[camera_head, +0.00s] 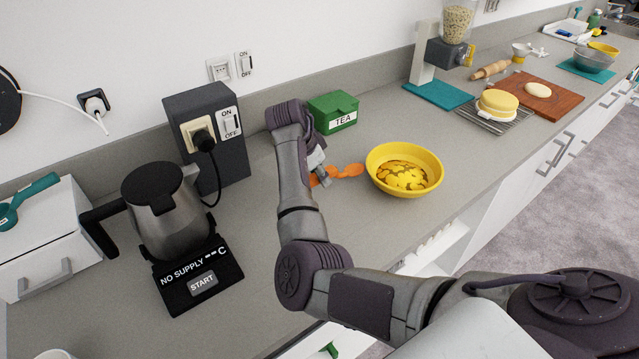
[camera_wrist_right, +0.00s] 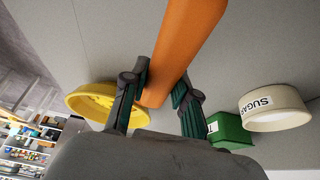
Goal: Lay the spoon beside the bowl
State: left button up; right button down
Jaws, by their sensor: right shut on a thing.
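An orange spoon (camera_head: 346,170) shows between my right gripper and the bowl in the head view. The yellow bowl (camera_head: 384,158) stands on the counter just right of it, with yellow and brown contents. My right gripper (camera_head: 318,176) is shut on the spoon, left of the bowl and partly hidden by my own arm. In the right wrist view the orange spoon (camera_wrist_right: 183,45) runs between the fingers of the right gripper (camera_wrist_right: 162,95), and the yellow bowl (camera_wrist_right: 88,100) lies beyond the left finger. I cannot tell whether the spoon touches the counter. My left gripper is not in view.
A green TEA box (camera_head: 333,111) stands behind the gripper. A kettle (camera_head: 162,212) on its black base and a dark socket box (camera_head: 207,140) are at left. A white SUGAR container (camera_wrist_right: 274,108) shows in the wrist view. The counter (camera_head: 385,225) in front of the bowl is clear.

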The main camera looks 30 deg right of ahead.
jog(key=shift+w+f, duration=0.1)
jog(key=shift+f, duration=0.3)
notch_tip(320, 180, down, 3)
jog(key=shift+f+p, duration=0.1)
jog(key=shift+p, duration=0.35)
jog(key=shift+f, duration=0.1)
jog(key=shift+w+f, duration=0.1)
jog(key=shift+f, duration=0.05)
jog(key=c, duration=0.9)
grip_release()
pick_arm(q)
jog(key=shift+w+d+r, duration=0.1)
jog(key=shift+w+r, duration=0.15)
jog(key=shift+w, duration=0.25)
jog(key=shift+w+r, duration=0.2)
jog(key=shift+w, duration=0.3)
